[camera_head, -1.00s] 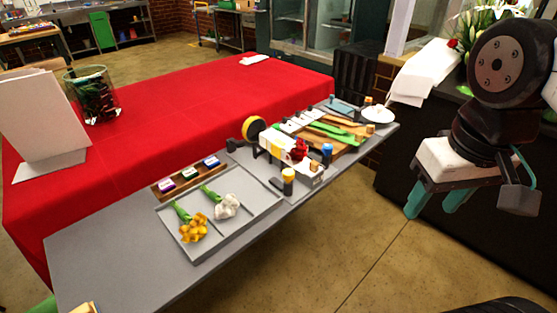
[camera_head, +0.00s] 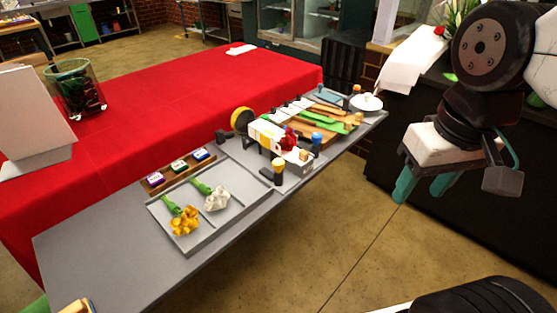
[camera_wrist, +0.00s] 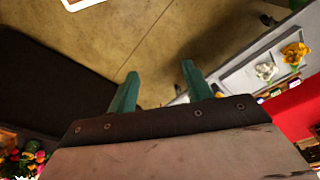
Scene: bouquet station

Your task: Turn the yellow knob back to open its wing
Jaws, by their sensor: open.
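The state of the yellow knob's wing is too small to tell. My gripper (camera_head: 422,190), with teal fingers, is open and empty at the right, over the floor and well apart from the knob. In the wrist view my gripper (camera_wrist: 160,90) also points at the floor, fingers spread; the knob is not visible there.
A grey tray (camera_head: 217,227) holds a yellow and a white flower on the bench (camera_head: 90,245). A glass vase (camera_head: 77,90) stands on the red table (camera_head: 130,125) behind. A dark counter (camera_head: 440,220) lies at the right. The floor between bench and counter is clear.

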